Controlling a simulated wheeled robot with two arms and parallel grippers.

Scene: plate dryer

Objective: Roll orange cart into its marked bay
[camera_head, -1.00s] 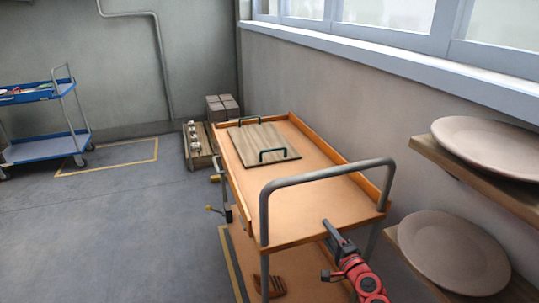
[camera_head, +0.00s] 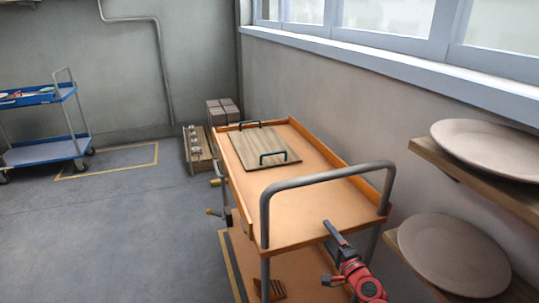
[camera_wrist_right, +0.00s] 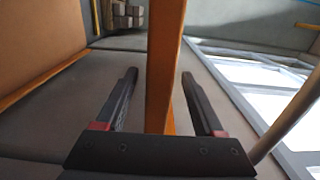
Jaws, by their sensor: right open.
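The orange cart (camera_head: 318,202) stands along the right wall, with a grey tube handle (camera_head: 328,173) at its near end. A wooden board with two dark handles (camera_head: 262,147) lies on its top tray. My right gripper (camera_head: 333,238) is at the cart's near right end, below the top tray in the picture. In the right wrist view, its open fingers (camera_wrist_right: 160,75) lie either side of an orange strip of the cart (camera_wrist_right: 166,60); contact cannot be told. A yellow floor outline (camera_head: 107,177) lies at the left; another yellow line (camera_head: 231,265) runs beside the orange cart. My left gripper is out of view.
A blue cart (camera_head: 42,151) stands at the far left. A wooden rack (camera_head: 198,152) and grey blocks (camera_head: 222,110) stand beyond the orange cart. Shelves with plates (camera_head: 455,255) crowd the right side. The floor (camera_head: 130,240) on the left is clear.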

